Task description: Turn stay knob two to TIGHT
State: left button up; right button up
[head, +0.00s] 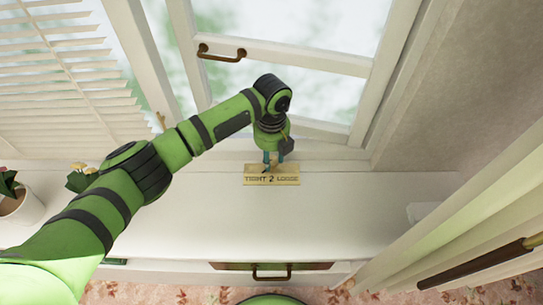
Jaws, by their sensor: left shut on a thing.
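A brass-coloured label plate (271,181) lies on the white sill below the window, and reads TIGHT on the left, 2 in the middle and LOOSE on the right. My left gripper (274,162) points down just behind the lettering, its fingers shut around the stay knob at the plate. The knob itself is mostly hidden by the fingers, so its pointing direction cannot be told. My right gripper is not in view.
The window frame (300,58) with a bronze handle (222,54) stands behind my arm. A potted plant (22,207) is at the far left, blinds (60,75) above it. Pale curtains (450,235) hang at right. The white sill in front of the plate is clear.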

aim_at(272, 160)
pick_arm(q)
jog(key=shift+m, duration=0.8)
jog(key=o, duration=1.1)
jog(key=shift+o, duration=0.2)
jog(key=shift+r, duration=0.1)
notch_tip(272, 160, up, 12)
